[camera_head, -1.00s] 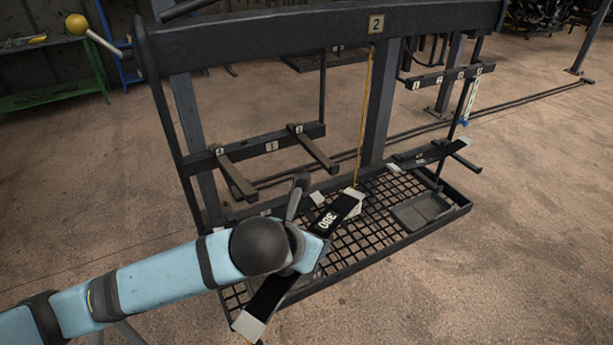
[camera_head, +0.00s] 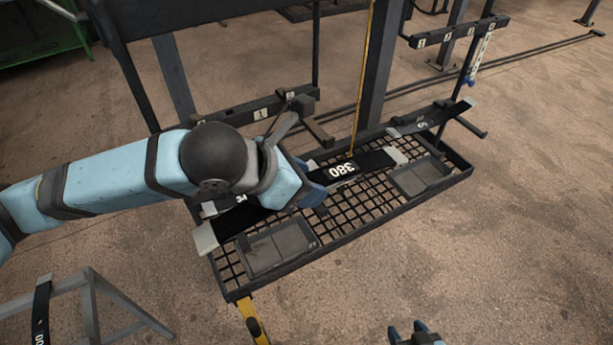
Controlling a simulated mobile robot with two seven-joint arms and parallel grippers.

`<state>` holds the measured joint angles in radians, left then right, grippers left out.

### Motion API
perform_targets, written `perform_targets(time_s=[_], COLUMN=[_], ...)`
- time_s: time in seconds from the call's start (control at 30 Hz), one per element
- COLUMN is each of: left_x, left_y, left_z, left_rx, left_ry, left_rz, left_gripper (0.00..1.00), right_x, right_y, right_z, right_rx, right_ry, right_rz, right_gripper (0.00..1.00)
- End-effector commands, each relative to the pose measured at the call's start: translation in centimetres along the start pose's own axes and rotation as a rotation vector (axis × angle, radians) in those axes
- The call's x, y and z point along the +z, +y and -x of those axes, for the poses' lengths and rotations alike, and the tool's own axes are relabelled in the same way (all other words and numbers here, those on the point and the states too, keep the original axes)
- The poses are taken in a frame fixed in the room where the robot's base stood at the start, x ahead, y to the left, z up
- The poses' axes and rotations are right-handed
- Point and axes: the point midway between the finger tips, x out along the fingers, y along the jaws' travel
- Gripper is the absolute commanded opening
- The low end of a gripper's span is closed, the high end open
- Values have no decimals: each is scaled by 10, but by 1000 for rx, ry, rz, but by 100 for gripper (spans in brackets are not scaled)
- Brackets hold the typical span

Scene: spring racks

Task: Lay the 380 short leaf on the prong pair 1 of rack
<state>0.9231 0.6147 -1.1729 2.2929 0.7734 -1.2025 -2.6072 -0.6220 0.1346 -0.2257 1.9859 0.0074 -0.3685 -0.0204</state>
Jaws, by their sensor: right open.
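The 380 short leaf (camera_head: 370,162) is a black strip with a white "380" and pale ends. It spans the rack's mesh tray, roughly along its length. My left gripper (camera_head: 308,192) is over the leaf's middle and appears shut on it; its fingers are mostly hidden by the hand. The rack's bar labelled 1 (camera_head: 262,112) is behind the arm. Its right prong (camera_head: 319,133) shows; the left prong is mostly hidden by my arm. My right gripper (camera_head: 415,334) shows only its open tips at the bottom edge, empty and away from the rack.
Another dark leaf (camera_head: 430,119) rests on the right-hand prongs. The mesh tray (camera_head: 345,215) holds grey pads (camera_head: 420,176). A yellow cord (camera_head: 364,80) hangs in front of the upright. A grey stand (camera_head: 90,305) with a dark strip is at lower left. Floor at right is clear.

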Motion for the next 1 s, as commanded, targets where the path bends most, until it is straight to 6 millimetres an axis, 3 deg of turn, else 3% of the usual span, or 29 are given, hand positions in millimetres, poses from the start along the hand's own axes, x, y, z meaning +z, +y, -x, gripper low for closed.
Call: perform_targets(time_s=[1.0], left_x=[-1], left_y=[86], left_z=[-2], left_rx=[4], left_ry=[-2], left_rz=[0], left_gripper=[17], right_x=[-18], right_y=[4], right_z=[10], right_rx=[10], right_ry=[9], right_rz=[1], right_gripper=[55])
